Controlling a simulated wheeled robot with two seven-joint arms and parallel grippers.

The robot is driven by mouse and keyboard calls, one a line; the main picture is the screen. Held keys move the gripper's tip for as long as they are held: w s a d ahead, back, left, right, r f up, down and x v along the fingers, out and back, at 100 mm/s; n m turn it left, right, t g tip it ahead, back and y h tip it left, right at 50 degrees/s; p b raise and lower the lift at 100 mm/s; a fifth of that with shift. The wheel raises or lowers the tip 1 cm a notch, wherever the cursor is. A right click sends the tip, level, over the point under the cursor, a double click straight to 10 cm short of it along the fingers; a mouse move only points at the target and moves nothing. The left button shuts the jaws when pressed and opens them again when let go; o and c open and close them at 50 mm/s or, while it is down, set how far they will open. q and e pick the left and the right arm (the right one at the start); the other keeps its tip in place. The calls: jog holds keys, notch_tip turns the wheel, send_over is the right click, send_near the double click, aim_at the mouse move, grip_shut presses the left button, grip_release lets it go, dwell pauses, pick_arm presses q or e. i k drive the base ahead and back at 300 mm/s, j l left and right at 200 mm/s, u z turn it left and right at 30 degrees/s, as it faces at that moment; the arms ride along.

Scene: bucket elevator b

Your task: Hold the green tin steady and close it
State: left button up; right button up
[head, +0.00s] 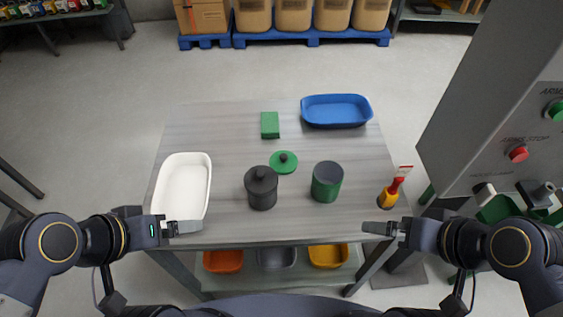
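The green tin (327,185) stands upright on the table, right of centre, its top showing a dark grey round opening or surface. A green lid (284,162) with a dark knob lies flat on the table, behind and left of the tin and apart from it. My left gripper (198,227) is at the table's front left edge, near the white tray, its fingers looking close together. My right gripper (368,228) is at the front right edge, in front of and right of the tin. Neither gripper touches the tin or lid. I see nothing held, but finger gaps are too small to judge.
A dark grey lidded tin (262,190) stands left of the green tin. A white tray (183,188), green block (270,125), blue tray (336,111) and red-yellow tool (393,190) are on the table (215,130). A grey control cabinet (490,120) stands right.

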aim_at(328, 175)
jog(key=j+z, duration=0.2)
jog(key=z, duration=0.2)
jog(key=k+j+z, duration=0.1)
jog(key=z, duration=0.25)
jog(key=k+j+z, duration=0.1)
jog(key=z, duration=0.3)
jog(key=k+j+z, duration=0.1)
jog(key=z, duration=0.25)
jog(key=j, duration=0.15)
